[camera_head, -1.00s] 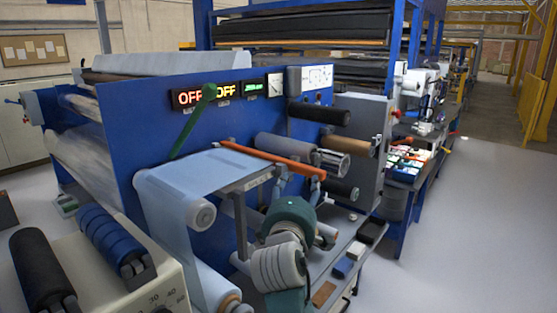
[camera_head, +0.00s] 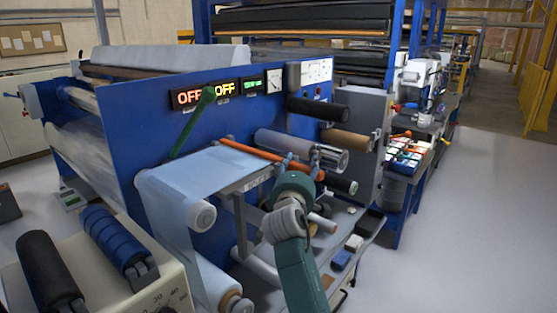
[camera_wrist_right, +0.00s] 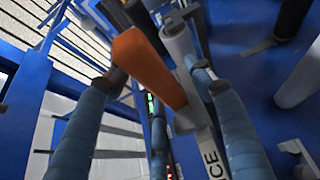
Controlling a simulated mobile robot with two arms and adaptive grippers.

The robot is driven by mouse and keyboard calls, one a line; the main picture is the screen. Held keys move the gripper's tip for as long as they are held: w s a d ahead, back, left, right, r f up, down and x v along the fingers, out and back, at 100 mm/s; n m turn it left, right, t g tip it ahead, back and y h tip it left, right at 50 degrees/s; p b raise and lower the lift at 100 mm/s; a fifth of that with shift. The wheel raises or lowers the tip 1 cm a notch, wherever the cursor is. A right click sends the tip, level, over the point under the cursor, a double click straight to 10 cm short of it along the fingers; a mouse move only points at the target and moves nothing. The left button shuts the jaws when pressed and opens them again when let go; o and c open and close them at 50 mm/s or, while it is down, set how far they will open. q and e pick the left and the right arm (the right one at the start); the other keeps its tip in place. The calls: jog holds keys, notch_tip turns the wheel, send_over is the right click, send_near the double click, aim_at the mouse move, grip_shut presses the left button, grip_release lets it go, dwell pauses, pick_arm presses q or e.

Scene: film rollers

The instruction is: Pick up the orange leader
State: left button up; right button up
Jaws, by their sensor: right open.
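The orange leader (camera_head: 262,151) is a long thin bar lying along the edge of the machine's light-blue film table in the head view. In the right wrist view the orange leader (camera_wrist_right: 148,72) shows as a thick orange bar, its near end large, lying between the two fingers. My right gripper (camera_head: 305,160) is at the bar's right end in the head view. In the wrist view its fingers (camera_wrist_right: 155,78) are apart, one on each side of the bar. I cannot tell whether they touch it. My left gripper is out of view.
A clear roller (camera_head: 300,148) and a brown roller (camera_head: 347,140) stick out close behind my right gripper. The film table (camera_head: 185,178) lies to its left. A lower shelf (camera_head: 335,240) with small blocks is below. Floor at the right is clear.

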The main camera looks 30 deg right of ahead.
jog(key=shift+s+a, duration=0.1)
jog(key=shift+c, duration=1)
grip_shut()
jog(key=shift+s+r+b, duration=0.1)
jog(key=shift+r+b, duration=0.3)
jog(key=shift+b, duration=0.05)
notch_tip(320, 180, up, 7)
jog(key=shift+f+b, duration=0.2)
jog(key=shift+b, duration=0.65)
jog(key=s+d+b, duration=0.2)
jog(key=s+d, duration=0.2)
jog(key=s, duration=0.5)
jog(key=s+d+b, duration=0.2)
jog(key=s+d, duration=0.1)
jog(key=s, duration=0.6)
jog(key=shift+d+f, duration=0.15)
jog(key=shift+d, duration=0.2)
jog(key=shift+s, duration=0.1)
